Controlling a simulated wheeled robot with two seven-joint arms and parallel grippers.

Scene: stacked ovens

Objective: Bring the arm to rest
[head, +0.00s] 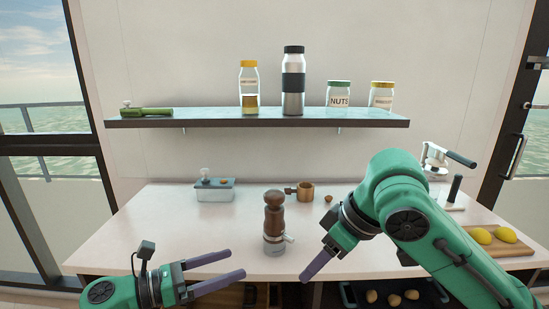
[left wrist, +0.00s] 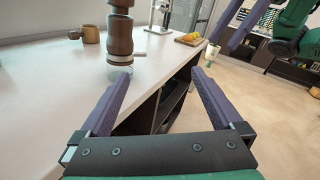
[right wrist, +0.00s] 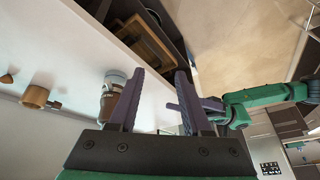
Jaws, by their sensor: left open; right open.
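My left gripper (head: 217,272) is open and empty in front of the counter's front edge, at lower left in the head view. In the left wrist view its fingers (left wrist: 160,92) are apart, with the counter edge between them. My right arm reaches in from the right in the head view, and its gripper (head: 318,262) points down and left over the counter front, right of the wooden grinder (head: 273,218). In the right wrist view the right fingers (right wrist: 160,84) stand apart with nothing held. The grinder also shows in the left wrist view (left wrist: 119,38), beyond the fingers.
The counter (head: 150,222) holds a glass box (head: 214,192), a wooden cup (head: 306,192) and a board with yellow fruit (head: 507,236). A shelf (head: 200,123) above bears jars and a steel bottle (head: 293,82). The counter's left part is clear.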

